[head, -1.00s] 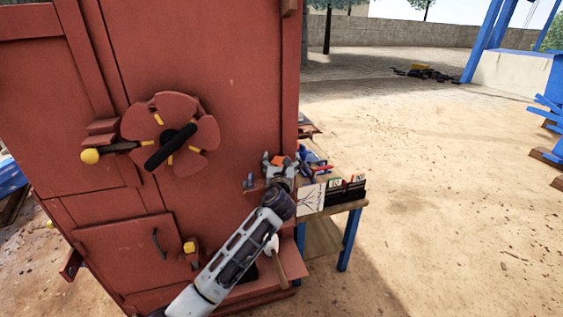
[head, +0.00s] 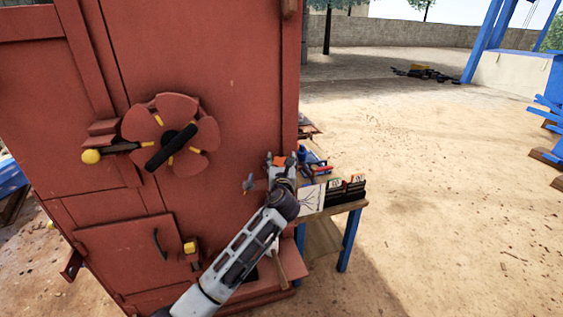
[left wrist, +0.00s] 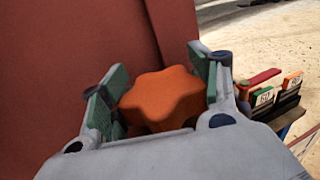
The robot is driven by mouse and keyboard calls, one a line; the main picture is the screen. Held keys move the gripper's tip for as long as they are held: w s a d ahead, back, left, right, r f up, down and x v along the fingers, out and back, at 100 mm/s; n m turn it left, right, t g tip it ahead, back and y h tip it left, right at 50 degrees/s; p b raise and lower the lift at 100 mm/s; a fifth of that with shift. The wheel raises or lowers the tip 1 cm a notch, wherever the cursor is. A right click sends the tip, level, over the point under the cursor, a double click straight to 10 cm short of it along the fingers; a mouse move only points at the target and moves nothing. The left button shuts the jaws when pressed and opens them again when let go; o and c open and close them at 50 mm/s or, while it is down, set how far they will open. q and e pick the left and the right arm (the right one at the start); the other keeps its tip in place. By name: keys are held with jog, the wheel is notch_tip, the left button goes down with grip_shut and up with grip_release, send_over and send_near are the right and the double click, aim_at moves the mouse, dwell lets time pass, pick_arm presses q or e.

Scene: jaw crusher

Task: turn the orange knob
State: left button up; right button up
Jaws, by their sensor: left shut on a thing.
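The orange knob (left wrist: 165,97) is a lobed knob in the left wrist view, between the two green-padded fingers of my left gripper (left wrist: 160,95). The pads press on its sides, and the gripper is shut on it. In the head view a small orange part of the knob (head: 279,160) shows at the tips of my left gripper (head: 281,162), at the right edge of the red crusher body (head: 235,110). The knob's mount is hidden behind the gripper. My right gripper does not show.
A round red handwheel (head: 190,125) with a black bar sits on the crusher's face. A small door (head: 125,255) is below it. A table (head: 335,210) with cards and tools stands close right of the gripper. Open sandy ground lies further right.

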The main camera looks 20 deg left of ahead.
pick_arm(q)
jog(key=shift+n+g+y, duration=0.3)
jog(key=shift+n+y, duration=0.1)
jog(key=shift+y, duration=0.2)
jog(key=o, duration=0.6)
jog(key=shift+c, duration=0.2)
jog(key=o, duration=0.5)
jog(key=shift+c, duration=0.2)
jog(key=shift+s, duration=0.1)
jog(key=v, duration=1.1)
jog(key=shift+s, duration=0.4)
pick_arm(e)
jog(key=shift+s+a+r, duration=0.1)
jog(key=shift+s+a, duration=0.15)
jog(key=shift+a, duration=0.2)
pick_arm(q)
jog(key=shift+d+f, duration=0.1)
